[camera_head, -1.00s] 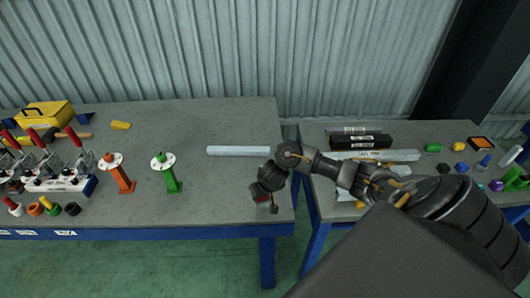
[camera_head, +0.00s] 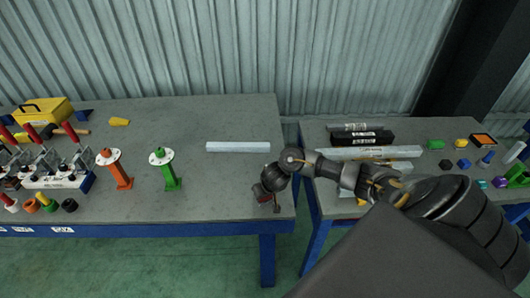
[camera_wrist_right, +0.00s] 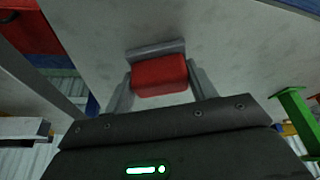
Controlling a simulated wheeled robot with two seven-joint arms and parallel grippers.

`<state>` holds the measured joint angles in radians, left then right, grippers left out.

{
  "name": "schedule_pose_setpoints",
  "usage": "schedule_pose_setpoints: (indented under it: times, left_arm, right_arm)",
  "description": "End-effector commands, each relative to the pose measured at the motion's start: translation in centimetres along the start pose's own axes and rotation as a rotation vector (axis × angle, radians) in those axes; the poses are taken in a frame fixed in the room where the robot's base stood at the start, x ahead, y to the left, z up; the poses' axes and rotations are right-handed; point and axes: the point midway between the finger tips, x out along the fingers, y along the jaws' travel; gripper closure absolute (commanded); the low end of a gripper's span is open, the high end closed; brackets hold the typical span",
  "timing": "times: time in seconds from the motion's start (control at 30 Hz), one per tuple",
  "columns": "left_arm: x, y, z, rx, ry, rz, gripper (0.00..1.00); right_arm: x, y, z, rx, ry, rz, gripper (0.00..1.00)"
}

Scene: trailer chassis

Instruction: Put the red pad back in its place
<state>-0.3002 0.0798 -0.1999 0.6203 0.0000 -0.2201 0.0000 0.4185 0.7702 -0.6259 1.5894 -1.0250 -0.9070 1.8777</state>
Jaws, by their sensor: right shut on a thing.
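The red pad (camera_wrist_right: 160,77) is a small block held between the two fingers of my right gripper (camera_wrist_right: 159,82) in the right wrist view. A short grey strip runs along its far side; I cannot tell whether it belongs to the pad. In the head view my right gripper (camera_head: 267,200) is over the front right corner of the left table (camera_head: 225,185), and only a bit of red shows there. My left gripper is not in view.
A pale bar (camera_head: 238,147) lies at the back right of the left table. An orange stand (camera_head: 118,172) and a green stand (camera_head: 166,172) are left of my gripper, with toggle clamps (camera_head: 60,170) farther left. Dark boxes (camera_head: 362,138) lie on the right table across a gap.

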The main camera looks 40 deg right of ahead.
Motion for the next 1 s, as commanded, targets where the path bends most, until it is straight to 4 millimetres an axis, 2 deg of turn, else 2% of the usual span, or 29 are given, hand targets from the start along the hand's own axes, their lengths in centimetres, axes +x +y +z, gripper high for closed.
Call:
schedule_pose_setpoints:
  times: [0.07, 0.1, 0.27, 0.57, 0.67, 1.0]
  left_arm:
    - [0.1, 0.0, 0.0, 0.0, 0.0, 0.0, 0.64]
    - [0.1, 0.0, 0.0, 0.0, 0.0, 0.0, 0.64]
    - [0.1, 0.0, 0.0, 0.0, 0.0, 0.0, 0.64]
    - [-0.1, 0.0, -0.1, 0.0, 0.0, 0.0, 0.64]
    - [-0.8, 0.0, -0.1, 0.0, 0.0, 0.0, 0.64]
    - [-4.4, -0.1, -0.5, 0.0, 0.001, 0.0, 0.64]
  right_arm:
    - [0.3, 0.0, 0.1, 0.001, -0.001, 0.0, 0.62]
    - [0.3, 0.0, 0.1, 0.001, -0.001, 0.0, 0.41]
    - [0.3, 0.0, 0.1, 0.0, -0.001, 0.001, 0.22]
    - [-0.2, 0.0, -0.1, 0.0, 0.0, 0.001, 0.22]
    - [-1.6, 0.0, -0.1, -0.001, -0.001, 0.0, 0.22]
    - [-8.9, 0.0, -0.3, -0.002, 0.001, -0.001, 0.22]
